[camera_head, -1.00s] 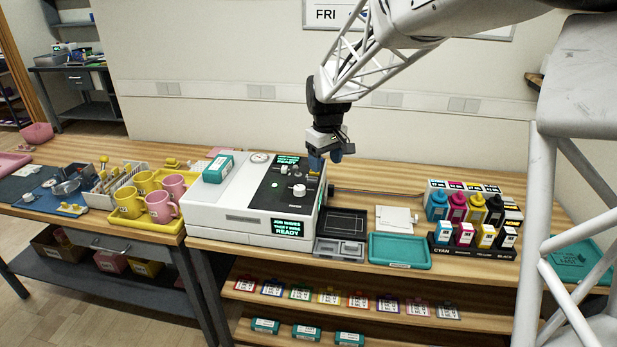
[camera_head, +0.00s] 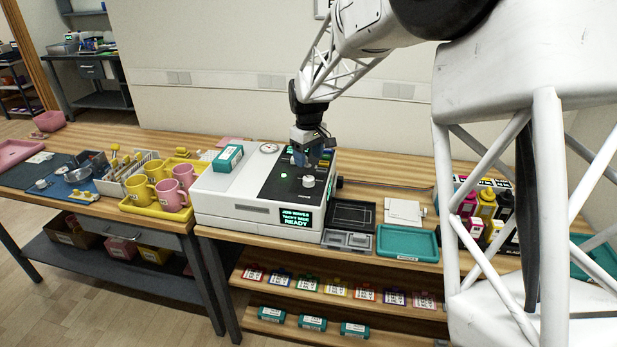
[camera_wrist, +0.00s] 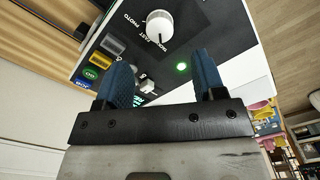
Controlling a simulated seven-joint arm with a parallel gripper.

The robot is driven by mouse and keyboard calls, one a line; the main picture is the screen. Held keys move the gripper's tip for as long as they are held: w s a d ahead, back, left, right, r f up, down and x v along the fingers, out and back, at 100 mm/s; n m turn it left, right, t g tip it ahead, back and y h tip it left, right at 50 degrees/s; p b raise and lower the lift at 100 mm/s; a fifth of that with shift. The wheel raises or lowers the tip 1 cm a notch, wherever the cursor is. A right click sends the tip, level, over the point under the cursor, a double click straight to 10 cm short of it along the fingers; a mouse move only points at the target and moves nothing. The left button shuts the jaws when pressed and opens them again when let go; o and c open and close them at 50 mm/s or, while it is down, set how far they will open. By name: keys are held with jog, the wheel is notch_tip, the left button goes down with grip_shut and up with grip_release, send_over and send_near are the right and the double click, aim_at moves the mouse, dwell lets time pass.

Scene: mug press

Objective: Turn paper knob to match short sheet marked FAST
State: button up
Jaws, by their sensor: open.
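The white press (camera_head: 235,205) stands on the wooden bench with a black control panel on top. A white round knob (camera_head: 308,181) stands on the panel; in the wrist view the knob (camera_wrist: 160,24) has a dark pointer mark and labels beside it, FAST and PHOTO among them. The pointer seems to face the label beyond FAST, which I cannot read surely. My gripper (camera_head: 308,158) is over the panel, behind the knob. In the wrist view its blue fingers (camera_wrist: 163,78) are apart, with the knob beyond their tips, not between them. No sheet marked FAST is readable.
Coloured buttons (camera_wrist: 98,66) and a green light (camera_wrist: 181,67) are near the fingers. A teal box (camera_head: 228,158) sits on the press. Yellow and pink mugs (camera_head: 172,194) stand left. A black tray (camera_head: 350,214) and a teal tray (camera_head: 398,242) lie right. My arm covers part of the ink bottles.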

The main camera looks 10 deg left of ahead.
aim_at(309, 178)
jog(key=shift+f, duration=3.9)
jog(key=c, duration=0.9)
